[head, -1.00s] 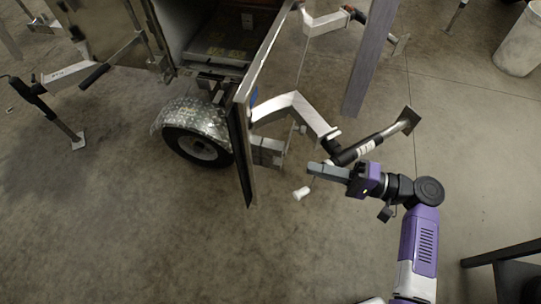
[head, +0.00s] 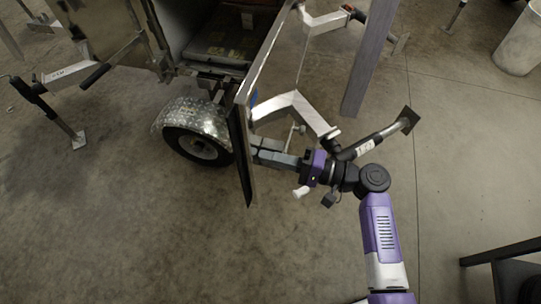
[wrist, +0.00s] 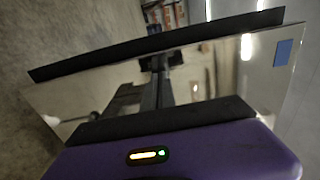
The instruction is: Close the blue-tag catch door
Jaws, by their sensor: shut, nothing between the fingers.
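The blue-tag catch door (head: 262,70) stands swung open beside the trailer in the head view, seen nearly edge-on. A sliver of its blue tag (head: 253,97) shows near its outer face. In the wrist view the shiny door panel (wrist: 215,75) fills the middle, with the blue tag (wrist: 283,52) at its upper right and a dark strip along its edge. My gripper (head: 259,156) is shut and empty, its fingertips close to the door's outer face near its lower part. I cannot tell whether they touch it. The catch itself is not clear in either view.
The trailer's open interior (head: 225,38) lies left of the door, above a wheel with a checker-plate fender (head: 190,114). An angled metal jack arm (head: 296,108) stands just behind my gripper. A grey post (head: 370,55) rises at upper right. The floor at lower left is clear.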

